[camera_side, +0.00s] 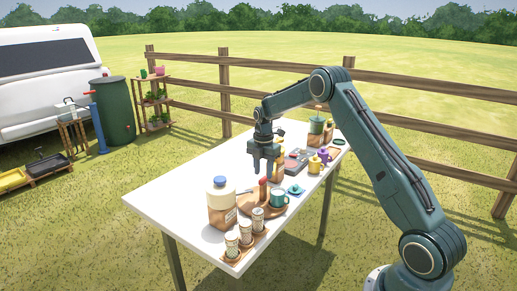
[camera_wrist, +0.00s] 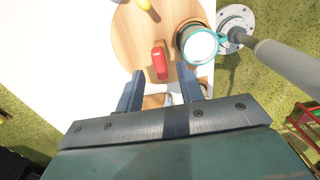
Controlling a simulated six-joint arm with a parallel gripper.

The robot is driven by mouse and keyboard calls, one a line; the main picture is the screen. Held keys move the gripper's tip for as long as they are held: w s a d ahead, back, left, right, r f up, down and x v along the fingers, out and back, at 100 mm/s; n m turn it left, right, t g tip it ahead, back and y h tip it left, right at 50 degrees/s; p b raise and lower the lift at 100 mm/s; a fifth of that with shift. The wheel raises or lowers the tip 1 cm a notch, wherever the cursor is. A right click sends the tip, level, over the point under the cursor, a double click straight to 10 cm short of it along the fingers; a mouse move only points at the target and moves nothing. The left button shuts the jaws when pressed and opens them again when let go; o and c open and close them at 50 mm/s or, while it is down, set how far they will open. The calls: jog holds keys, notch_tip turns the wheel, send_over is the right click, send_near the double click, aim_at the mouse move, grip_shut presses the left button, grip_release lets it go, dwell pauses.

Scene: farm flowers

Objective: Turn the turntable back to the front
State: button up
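The turntable (camera_side: 248,204) is a round wooden disc near the front of the white table. In the wrist view its bare wood (camera_wrist: 130,38) shows beyond the fingers. A red item (camera_wrist: 160,60) stands on it, also visible in the side view (camera_side: 263,187). A teal mug (camera_wrist: 198,42) is at its right side in the wrist view; in the side view the mug (camera_side: 279,198) is right of the red item. My gripper (camera_side: 263,173) hangs above the disc, fingers pointing down. In the wrist view the gripper (camera_wrist: 160,72) has its fingers apart with nothing held. Contact with the disc is not visible.
A large blue-lidded jar (camera_side: 222,203) stands left of the turntable. Several patterned jars (camera_side: 246,232) stand on a wooden tray at the front corner. Yellow (camera_side: 315,164) and purple (camera_side: 324,155) pots stand farther back. The table's left side (camera_side: 165,192) is clear.

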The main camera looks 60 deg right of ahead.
notch_tip(320, 180, up, 12)
jog(key=shift+f, duration=0.25)
dwell(0.5)
jog(key=s+a+r+m+t, duration=0.3)
jog(key=s+a+r+m, duration=0.6)
jog(key=s+a+r, duration=0.6)
jog(key=s+a+f+m+t, duration=0.1)
jog(key=s+a+m, duration=0.3)
jog(key=s, duration=0.5)
jog(key=s+a+f+m+t, duration=0.1)
jog(key=s+a+f+m, duration=0.3)
jog(key=s, duration=0.5)
jog(key=shift+s+a+m+t, duration=0.3)
jog(key=shift+a+m, duration=0.2)
jog(key=shift+a, duration=0.5)
